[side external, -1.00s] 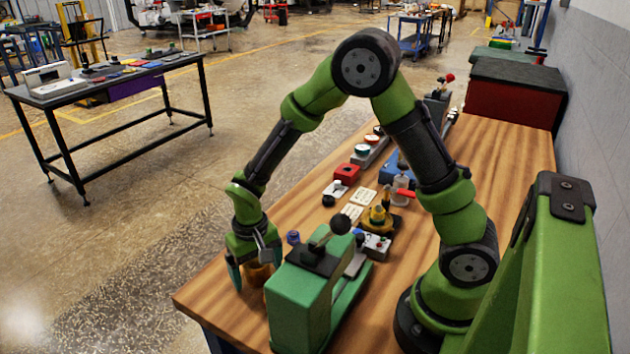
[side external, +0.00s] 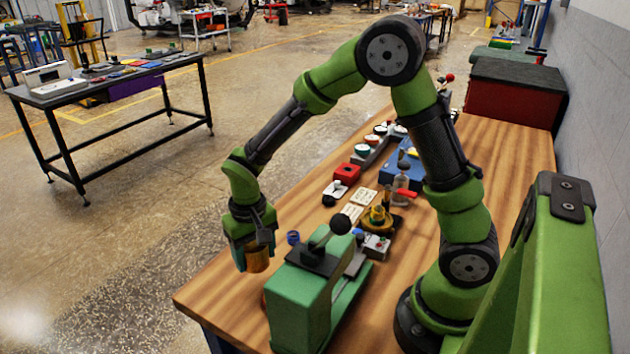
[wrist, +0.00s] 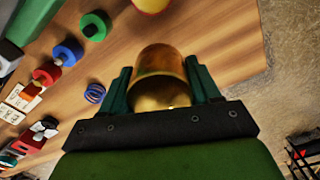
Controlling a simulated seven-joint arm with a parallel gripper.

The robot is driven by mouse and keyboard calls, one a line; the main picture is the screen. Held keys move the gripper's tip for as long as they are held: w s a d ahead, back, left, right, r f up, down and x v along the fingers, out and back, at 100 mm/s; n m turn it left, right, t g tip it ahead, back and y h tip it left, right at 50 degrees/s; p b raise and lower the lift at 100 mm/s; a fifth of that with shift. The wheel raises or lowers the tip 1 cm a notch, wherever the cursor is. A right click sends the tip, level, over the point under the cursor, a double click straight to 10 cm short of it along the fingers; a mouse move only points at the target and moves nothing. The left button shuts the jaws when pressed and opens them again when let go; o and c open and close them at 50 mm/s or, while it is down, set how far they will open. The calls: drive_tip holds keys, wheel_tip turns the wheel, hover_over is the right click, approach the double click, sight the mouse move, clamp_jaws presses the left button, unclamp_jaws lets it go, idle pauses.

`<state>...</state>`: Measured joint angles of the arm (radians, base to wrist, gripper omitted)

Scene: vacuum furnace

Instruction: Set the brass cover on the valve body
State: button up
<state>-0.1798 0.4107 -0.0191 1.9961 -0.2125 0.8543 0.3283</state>
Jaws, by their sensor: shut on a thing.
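The brass cover (side external: 257,261), a rounded golden cup shape, is held between the fingers of my gripper (side external: 255,256), above the near left end of the wooden bench. In the wrist view the brass cover (wrist: 160,78) sits between the two dark teal fingers of my gripper (wrist: 160,85), which are shut on its sides. A yellow, brass-like round fitting with an upright part (side external: 377,217) stands on a dark base mid-bench, apart from my gripper; it may be the valve body, but I cannot tell for sure.
A green machine with a black ball knob (side external: 300,290) stands right of my gripper. A small blue ring (side external: 293,237) is behind it. The bench's right side is mostly clear.

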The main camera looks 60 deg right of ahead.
drive_tip(key=r, duration=0.2)
drive_tip(key=d+r, duration=0.1)
drive_tip(key=r, duration=0.2)
drive_tip(key=shift+w+d+r, duration=0.1)
drive_tip(key=shift+w+r, duration=0.05)
drive_tip(key=shift+r, duration=0.05)
drive_tip(key=d+r+m, duration=0.1)
drive_tip(key=d+m, duration=0.1)
drive_tip(key=d, duration=0.4)
drive_tip(key=r+m, duration=0.1)
drive_tip(key=m, duration=0.6)
hover_over(379, 205)
drive_tip(key=shift+d, duration=0.3)
drive_tip(key=shift+a+f, duration=0.15)
drive_tip(key=shift+f, duration=1.15)
drive_tip(key=shift+f, duration=0.25)
drive_tip(key=shift+f, duration=1.15)
